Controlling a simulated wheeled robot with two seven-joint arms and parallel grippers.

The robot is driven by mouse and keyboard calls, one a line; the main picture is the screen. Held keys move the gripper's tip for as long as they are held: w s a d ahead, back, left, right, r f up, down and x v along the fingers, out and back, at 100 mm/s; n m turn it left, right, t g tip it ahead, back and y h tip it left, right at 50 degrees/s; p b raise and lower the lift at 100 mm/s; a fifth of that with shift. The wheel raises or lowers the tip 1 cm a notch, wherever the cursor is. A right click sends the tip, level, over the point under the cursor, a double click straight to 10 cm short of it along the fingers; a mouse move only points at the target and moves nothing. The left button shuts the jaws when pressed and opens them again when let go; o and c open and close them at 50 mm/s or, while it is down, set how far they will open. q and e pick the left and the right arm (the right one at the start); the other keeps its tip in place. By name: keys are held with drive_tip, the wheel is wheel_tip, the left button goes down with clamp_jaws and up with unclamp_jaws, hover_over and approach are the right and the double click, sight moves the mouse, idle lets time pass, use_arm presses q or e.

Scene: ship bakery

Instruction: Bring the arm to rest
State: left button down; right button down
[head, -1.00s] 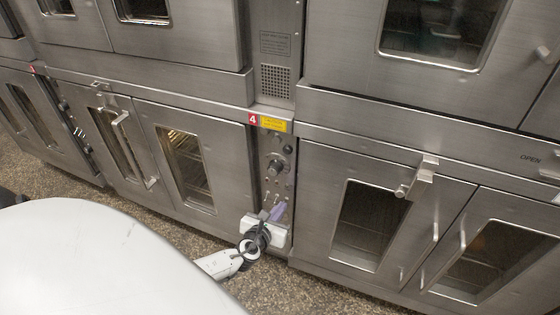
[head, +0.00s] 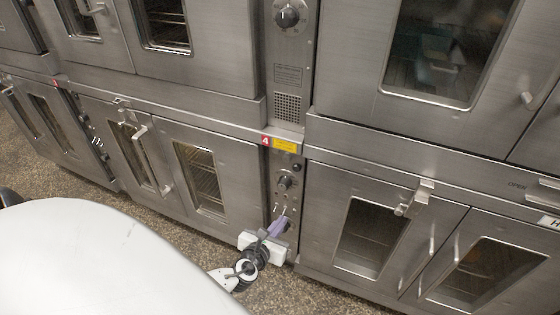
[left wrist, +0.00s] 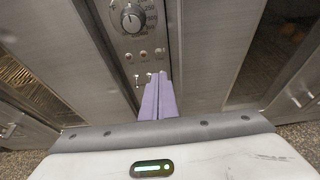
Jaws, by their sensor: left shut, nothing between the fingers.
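My left gripper (head: 279,226) is low in front of the narrow control panel (head: 285,182) between two lower ovens. Its purple fingers are together and hold nothing. In the left wrist view the closed fingers (left wrist: 158,97) point at the panel, below a round knob (left wrist: 133,18) and small switches. I cannot tell whether the fingertips touch the panel. My right gripper is not in view.
Steel ovens with windowed doors fill the view, such as the lower left door (head: 208,180) and the lower right door (head: 372,225). Door handles (head: 412,199) stick out from the fronts. Speckled floor (head: 165,235) lies open in front of the ovens.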

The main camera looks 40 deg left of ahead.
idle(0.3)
use_arm(q)
drive_tip(key=s+d+f+n+g+h, duration=0.2)
drive_tip(key=s+d+f+n+g, duration=0.2)
drive_tip(key=s+d+n, duration=0.95)
drive_tip(key=s+d+r+n+h, duration=0.4)
drive_tip(key=s+d+n, duration=0.2)
drive_tip(key=n, duration=1.1)
drive_tip(key=shift+s+d+r, duration=0.15)
drive_tip(key=shift+s+r, duration=0.05)
drive_tip(key=shift+r, duration=0.2)
drive_tip(key=shift+d, duration=0.1)
